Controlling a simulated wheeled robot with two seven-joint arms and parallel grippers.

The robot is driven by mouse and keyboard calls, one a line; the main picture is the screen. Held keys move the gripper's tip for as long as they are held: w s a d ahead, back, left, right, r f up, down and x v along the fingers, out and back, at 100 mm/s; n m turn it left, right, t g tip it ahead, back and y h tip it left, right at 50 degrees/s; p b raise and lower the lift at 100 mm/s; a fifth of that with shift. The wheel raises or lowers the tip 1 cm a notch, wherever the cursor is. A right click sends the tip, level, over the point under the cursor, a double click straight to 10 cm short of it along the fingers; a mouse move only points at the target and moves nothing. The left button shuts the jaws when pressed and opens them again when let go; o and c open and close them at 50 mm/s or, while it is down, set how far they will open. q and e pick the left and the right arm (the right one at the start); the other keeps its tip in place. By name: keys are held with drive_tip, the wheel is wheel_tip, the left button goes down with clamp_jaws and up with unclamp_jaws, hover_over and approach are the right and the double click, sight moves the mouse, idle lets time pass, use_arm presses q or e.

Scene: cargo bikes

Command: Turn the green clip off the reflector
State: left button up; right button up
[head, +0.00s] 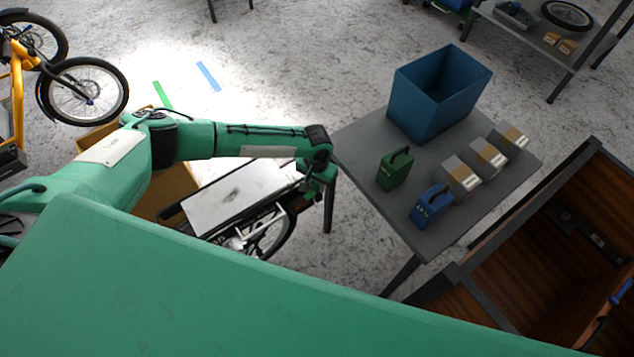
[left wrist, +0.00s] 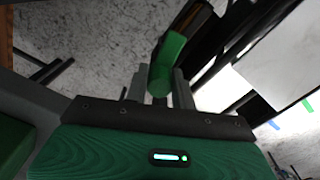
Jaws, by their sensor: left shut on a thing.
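In the left wrist view, the green clip (left wrist: 167,62) stands between the two grey fingers of my left gripper (left wrist: 160,80), which is shut on it. A dark piece with a brown-orange edge (left wrist: 192,24) lies just beyond the clip; it may be the reflector, but I cannot tell clearly. In the head view my left gripper (head: 314,188) points down at the right end of the cargo bike's pale rack (head: 238,196). The clip and reflector cannot be made out there. My right gripper is not in view.
A grey table (head: 440,205) beside the bike holds a blue bin (head: 425,105), a green can (head: 395,170), a blue can (head: 432,206) and several small boxes (head: 487,156). A brown wooden cargo box (head: 535,270) is at the right. An orange bike (head: 85,90) stands far left.

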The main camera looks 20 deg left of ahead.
use_arm(q)
drive_tip(key=shift+s+r+n+p, duration=0.1)
drive_tip(key=shift+r+n+p, duration=0.05)
drive_tip(key=shift+n+p, duration=0.7)
drive_tip(key=n+p, duration=0.5)
drive_tip(key=shift+d, duration=0.1)
drive_tip(key=shift+n+p, duration=0.85)
drive_tip(key=shift+p, duration=0.25)
drive_tip(key=n+p, duration=0.4)
drive_tip(key=n, duration=0.1)
drive_tip(key=shift+o, duration=0.5)
drive_tip(key=shift+n+p, duration=0.9)
drive_tip(key=shift+n, duration=1.4)
drive_tip(key=shift+f, duration=0.2)
